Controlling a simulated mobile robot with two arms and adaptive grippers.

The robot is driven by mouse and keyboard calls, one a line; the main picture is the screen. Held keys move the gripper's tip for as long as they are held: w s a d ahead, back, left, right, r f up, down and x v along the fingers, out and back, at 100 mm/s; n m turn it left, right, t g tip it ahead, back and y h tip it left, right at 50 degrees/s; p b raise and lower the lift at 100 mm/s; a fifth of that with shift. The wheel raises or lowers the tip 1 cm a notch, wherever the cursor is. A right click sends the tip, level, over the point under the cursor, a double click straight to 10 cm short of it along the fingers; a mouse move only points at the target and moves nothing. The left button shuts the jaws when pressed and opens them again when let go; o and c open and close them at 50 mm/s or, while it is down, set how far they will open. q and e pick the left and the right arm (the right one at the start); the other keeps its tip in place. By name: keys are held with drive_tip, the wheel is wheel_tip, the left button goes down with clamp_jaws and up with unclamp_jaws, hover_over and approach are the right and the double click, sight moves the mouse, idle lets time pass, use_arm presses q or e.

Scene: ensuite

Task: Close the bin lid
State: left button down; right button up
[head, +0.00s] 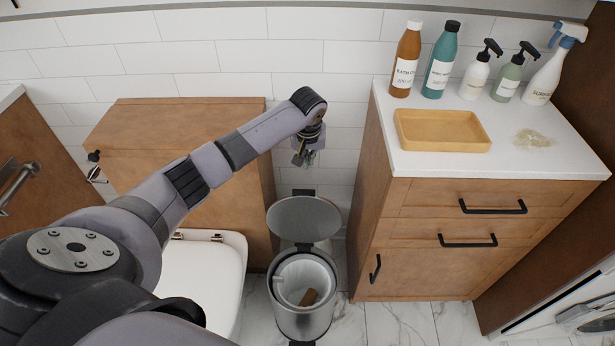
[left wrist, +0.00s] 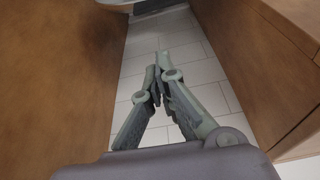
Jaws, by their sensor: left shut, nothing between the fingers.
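The bin (head: 304,309) is a round metal pedal bin on the floor between the toilet and the vanity cabinet. Its grey lid (head: 303,219) is open, tilted up and back at the rear of the bin. A brown piece lies inside the pale inner bucket. My left gripper (head: 304,161) is above and behind the lid, near the tiled wall, apart from the lid. Its fingers are shut and empty in the left wrist view (left wrist: 158,75). The bin and lid do not clearly show in the left wrist view. My right gripper is not in view.
The wooden vanity (head: 435,240) stands close to the right of the bin, with bottles and a yellow tray (head: 442,131) on its white top (head: 545,160). The white toilet (head: 205,272) and a wooden box unit (head: 180,112) stand to the left. A narrow gap lies between them.

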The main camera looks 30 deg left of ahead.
use_arm(q)
drive_tip(key=w+a+b+x, duration=0.1)
drive_tip(key=b+x, duration=0.1)
drive_tip(key=x, duration=0.8)
drive_tip(key=shift+s+d+r+p, duration=0.15)
drive_tip(key=shift+s+d+p, duration=0.25)
drive_tip(key=shift+s, duration=0.2)
drive_tip(key=shift+s+d+r+p, duration=0.15)
drive_tip(key=shift+s+d+p, duration=0.2)
drive_tip(key=shift+s, duration=0.3)
drive_tip(key=shift+s+d+r+p, duration=0.2)
drive_tip(key=shift+s+d+p, duration=0.2)
drive_tip(key=shift+s, duration=0.2)
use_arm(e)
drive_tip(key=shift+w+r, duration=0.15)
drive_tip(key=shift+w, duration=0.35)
